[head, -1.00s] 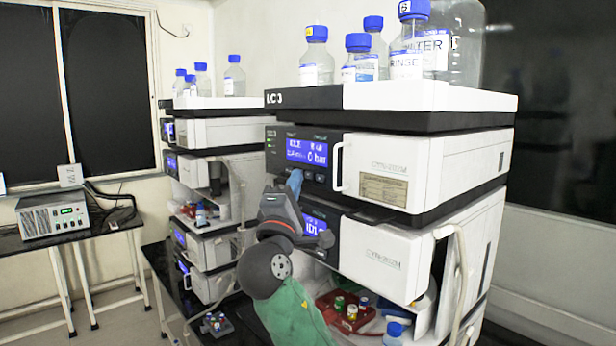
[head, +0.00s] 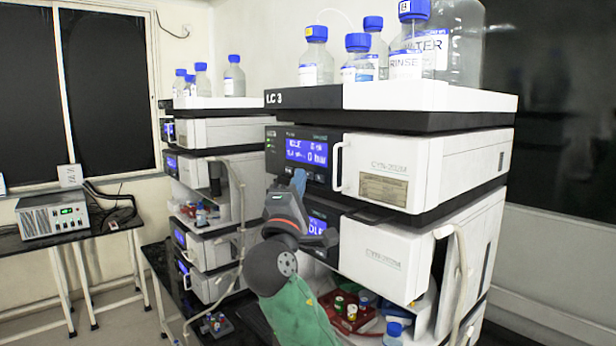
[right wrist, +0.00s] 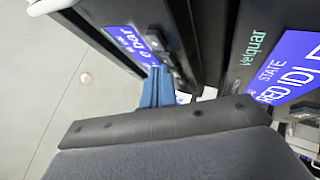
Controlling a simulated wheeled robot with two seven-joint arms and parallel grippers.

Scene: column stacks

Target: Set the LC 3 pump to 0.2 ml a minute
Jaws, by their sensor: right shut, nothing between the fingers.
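The LC 3 stack (head: 400,96) stands at centre right with its name on the top tray's front edge. Its upper module is the pump (head: 390,168), whose blue display (head: 306,151) reads IDLE and 0 bar; the flow figure is too small to read surely. The display also shows at a slant in the right wrist view (right wrist: 130,45). Dark buttons (right wrist: 165,50) sit beside it there. My right gripper (head: 298,180) is shut and empty, its blue fingertips (right wrist: 157,85) just below the display at the button row. Contact cannot be told. My left gripper is out of view.
A white handle (head: 338,168) sticks out right of the display. A lower module display (head: 316,226) is partly behind my right gripper. Bottles (head: 316,60) stand on top. A second stack (head: 215,130) is behind left, and a power-supply-like box (head: 52,213) sits on a side table.

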